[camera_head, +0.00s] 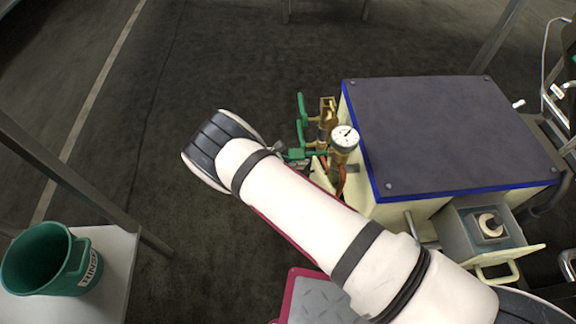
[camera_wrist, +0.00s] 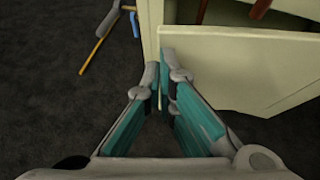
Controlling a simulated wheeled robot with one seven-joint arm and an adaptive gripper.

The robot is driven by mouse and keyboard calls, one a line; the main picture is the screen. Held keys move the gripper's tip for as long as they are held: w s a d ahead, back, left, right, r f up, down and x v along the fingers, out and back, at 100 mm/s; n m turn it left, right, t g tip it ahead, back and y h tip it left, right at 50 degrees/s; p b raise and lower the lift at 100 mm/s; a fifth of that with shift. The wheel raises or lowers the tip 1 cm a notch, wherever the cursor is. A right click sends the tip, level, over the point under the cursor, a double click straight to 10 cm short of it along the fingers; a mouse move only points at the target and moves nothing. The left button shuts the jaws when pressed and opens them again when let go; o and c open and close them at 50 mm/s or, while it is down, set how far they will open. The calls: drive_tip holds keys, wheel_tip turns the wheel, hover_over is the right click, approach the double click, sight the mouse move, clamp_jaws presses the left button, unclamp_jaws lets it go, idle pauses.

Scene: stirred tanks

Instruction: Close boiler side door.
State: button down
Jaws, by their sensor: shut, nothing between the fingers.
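The boiler (camera_head: 455,130) is a cream box with a dark, blue-edged top, right of centre in the head view. In the wrist view, a cream panel (camera_wrist: 235,65), which looks like its side door, stands ajar to the right. A dark opening with reddish-brown pipes shows above and behind it. My gripper (camera_wrist: 164,68) is shut and empty, its teal-padded fingers close together at the left edge of this panel. I cannot tell whether they touch it. In the head view my white arm hides most of the gripper and this side of the boiler.
A pressure gauge (camera_head: 344,137) and green-handled valves (camera_head: 302,108) stick out at the boiler's left side. A cream flap with a handle (camera_head: 497,271) stands open at lower right. A green bucket (camera_head: 45,262) is on a table at lower left. The floor beyond is clear.

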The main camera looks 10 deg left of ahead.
drive_tip(key=shift+w+d, duration=0.25)
drive_tip(key=shift+d, duration=0.15)
